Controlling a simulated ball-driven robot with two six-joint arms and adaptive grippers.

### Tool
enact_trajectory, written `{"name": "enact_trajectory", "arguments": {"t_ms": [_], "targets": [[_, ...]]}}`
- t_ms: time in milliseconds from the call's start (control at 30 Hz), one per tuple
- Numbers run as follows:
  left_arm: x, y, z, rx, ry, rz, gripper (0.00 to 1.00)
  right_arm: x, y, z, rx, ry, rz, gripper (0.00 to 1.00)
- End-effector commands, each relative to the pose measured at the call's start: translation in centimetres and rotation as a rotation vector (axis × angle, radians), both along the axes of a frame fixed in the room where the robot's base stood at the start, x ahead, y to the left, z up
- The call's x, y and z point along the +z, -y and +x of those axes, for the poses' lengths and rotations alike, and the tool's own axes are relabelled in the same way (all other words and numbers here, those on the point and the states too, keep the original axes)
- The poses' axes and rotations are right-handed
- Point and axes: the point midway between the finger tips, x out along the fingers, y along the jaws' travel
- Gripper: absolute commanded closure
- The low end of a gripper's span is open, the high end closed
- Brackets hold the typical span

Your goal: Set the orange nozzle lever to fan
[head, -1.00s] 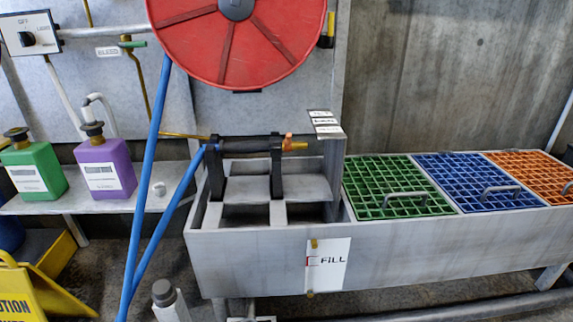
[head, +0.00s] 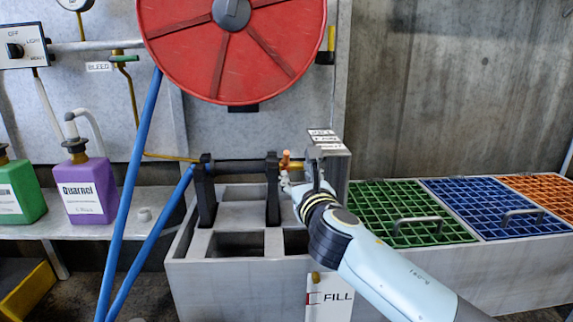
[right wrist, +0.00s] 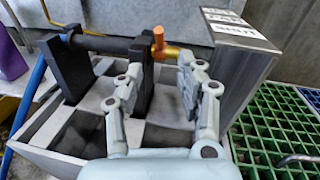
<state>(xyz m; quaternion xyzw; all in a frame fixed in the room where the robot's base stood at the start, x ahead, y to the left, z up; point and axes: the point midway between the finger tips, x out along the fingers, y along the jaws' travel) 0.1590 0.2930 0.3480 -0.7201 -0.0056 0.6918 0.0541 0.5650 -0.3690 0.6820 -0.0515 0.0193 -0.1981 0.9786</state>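The orange nozzle lever (head: 286,158) stands up from the brass tip of a dark nozzle (head: 238,168) held by two black brackets over the grey trough. It also shows in the right wrist view (right wrist: 158,40), just beyond my fingers. My right gripper (head: 293,183) is just below and right of the lever. In the right wrist view my right gripper (right wrist: 163,78) is open, its fingers apart with nothing between them. I cannot tell whether a finger touches the nozzle. My left gripper is out of view.
A grey metal box (right wrist: 240,55) stands close to the right finger. A black bracket (right wrist: 140,75) is close to the left finger. A red hose reel (head: 235,60) hangs above, with blue hose at the left. Green grating (head: 410,200) lies to the right.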

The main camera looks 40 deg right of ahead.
Motion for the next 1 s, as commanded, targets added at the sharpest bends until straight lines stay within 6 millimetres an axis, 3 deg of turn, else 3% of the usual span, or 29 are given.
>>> {"name": "enact_trajectory", "arguments": {"t_ms": [100, 367, 600, 1000], "targets": [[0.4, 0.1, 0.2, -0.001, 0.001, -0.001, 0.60, 0.8, 0.3, 1.4, 0.004, 0.011, -0.033, 0.63], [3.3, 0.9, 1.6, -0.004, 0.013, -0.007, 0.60, 0.5, 2.3, 5.9, 0.003, 0.009, -0.029, 0.63], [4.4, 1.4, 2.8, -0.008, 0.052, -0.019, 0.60, 0.4, 3.7, 9.3, 0.002, 0.007, -0.027, 0.63], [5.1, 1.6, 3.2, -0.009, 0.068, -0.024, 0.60, 0.7, 4.1, 10.3, 0.002, 0.008, -0.025, 0.63]]}}
